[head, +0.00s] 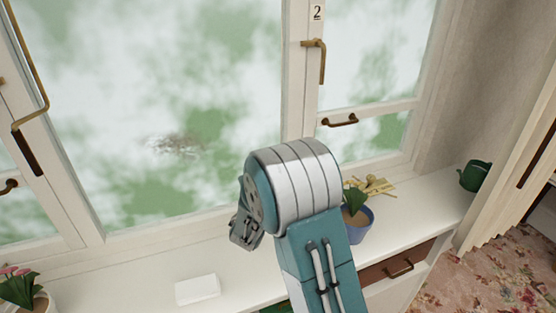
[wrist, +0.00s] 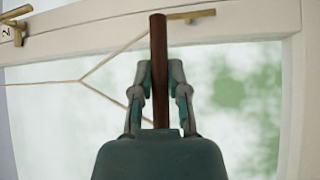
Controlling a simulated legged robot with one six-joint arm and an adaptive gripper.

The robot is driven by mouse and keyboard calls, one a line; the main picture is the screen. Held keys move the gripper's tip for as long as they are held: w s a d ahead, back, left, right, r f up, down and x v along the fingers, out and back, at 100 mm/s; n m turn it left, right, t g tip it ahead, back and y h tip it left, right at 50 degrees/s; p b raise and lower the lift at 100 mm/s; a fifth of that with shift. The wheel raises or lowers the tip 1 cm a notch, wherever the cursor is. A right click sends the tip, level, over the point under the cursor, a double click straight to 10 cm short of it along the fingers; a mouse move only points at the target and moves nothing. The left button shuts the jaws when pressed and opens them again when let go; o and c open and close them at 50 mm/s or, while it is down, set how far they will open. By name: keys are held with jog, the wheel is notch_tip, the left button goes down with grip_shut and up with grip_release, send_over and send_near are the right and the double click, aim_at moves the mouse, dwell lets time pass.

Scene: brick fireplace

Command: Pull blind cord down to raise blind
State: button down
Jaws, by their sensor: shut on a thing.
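In the wrist view, a dark brown rod-shaped pull (wrist: 158,35) stands between the fingers of my gripper (wrist: 160,75), which is shut on it. A thin pale cord (wrist: 55,83) runs in from the left and forks, with one branch rising to the pull's upper end and the other slanting down to the left finger. In the head view, my arm hides most of the gripper's area; only a grey part of my gripper (head: 245,228) shows beside the arm. The cord and pull cannot be made out there. No blind is clearly visible in either view.
White-framed windows (head: 293,70) with brass latches stand ahead. The white sill (head: 415,205) below holds a blue plant pot (head: 357,222), a green watering can (head: 475,176), a white block (head: 197,289) and a pink-flowered plant (head: 22,288). A curtain (head: 515,190) hangs at right.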

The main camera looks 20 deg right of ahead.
jog(key=shift+s+d+f, duration=0.1)
jog(key=shift+d+f, duration=0.1)
jog(key=shift+f, duration=0.75)
jog(key=c, duration=0.6)
grip_release()
jog(key=shift+c, duration=0.2)
jog(key=shift+d, duration=0.2)
jog(key=shift+a, duration=0.1)
jog(key=v, duration=1.1)
jog(key=shift+s+a, duration=0.15)
jog(key=shift+a, duration=0.2)
